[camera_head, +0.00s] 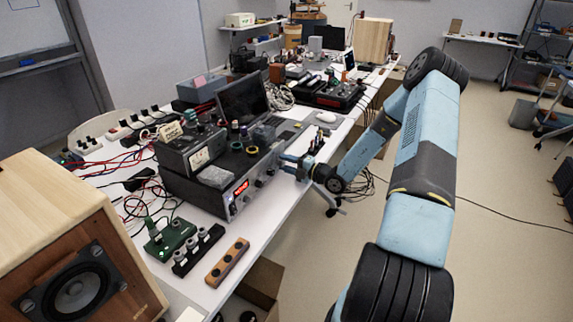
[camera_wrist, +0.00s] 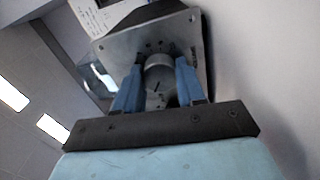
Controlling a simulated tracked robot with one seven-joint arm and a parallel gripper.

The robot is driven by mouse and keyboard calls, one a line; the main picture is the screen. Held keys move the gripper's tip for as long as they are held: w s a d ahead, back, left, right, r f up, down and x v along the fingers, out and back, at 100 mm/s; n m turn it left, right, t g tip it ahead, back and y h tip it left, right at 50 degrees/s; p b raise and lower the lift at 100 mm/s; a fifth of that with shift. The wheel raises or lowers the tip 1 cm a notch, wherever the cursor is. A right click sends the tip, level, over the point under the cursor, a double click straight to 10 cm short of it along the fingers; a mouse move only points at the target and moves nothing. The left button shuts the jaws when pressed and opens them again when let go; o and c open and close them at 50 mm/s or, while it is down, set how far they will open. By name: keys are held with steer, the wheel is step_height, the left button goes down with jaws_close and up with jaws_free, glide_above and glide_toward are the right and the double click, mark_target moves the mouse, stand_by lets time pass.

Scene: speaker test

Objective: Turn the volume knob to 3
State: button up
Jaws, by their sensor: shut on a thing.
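A grey amplifier-like unit (camera_head: 225,197) with a red lit display (camera_head: 241,188) stands along the table's front edge in the head view. My gripper (camera_head: 284,162) reaches its front panel from the right, at the panel's right end. In the wrist view a round grey knob (camera_wrist: 158,76) on a metal panel (camera_wrist: 118,48) sits between the two blue fingers of my gripper (camera_wrist: 159,82). The fingers are shut on the knob. A dark pointer line shows on its face; the small marks around it are too blurred to read. The fingers hide the knob in the head view.
Smaller knobs (camera_head: 259,183) sit left of my gripper on the panel. A laptop (camera_head: 243,100) stands behind the unit. A wooden speaker (camera_head: 75,250) fills the near left. Open floor (camera_head: 480,215) lies right of the table.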

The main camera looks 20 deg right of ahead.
steer(key=shift+d+f, duration=0.15)
steer(key=o, duration=0.8)
steer(key=shift+o, duration=1.3)
steer(key=v, duration=1.3)
steer(key=shift+s+d, duration=0.2)
steer(key=shift+s, duration=0.05)
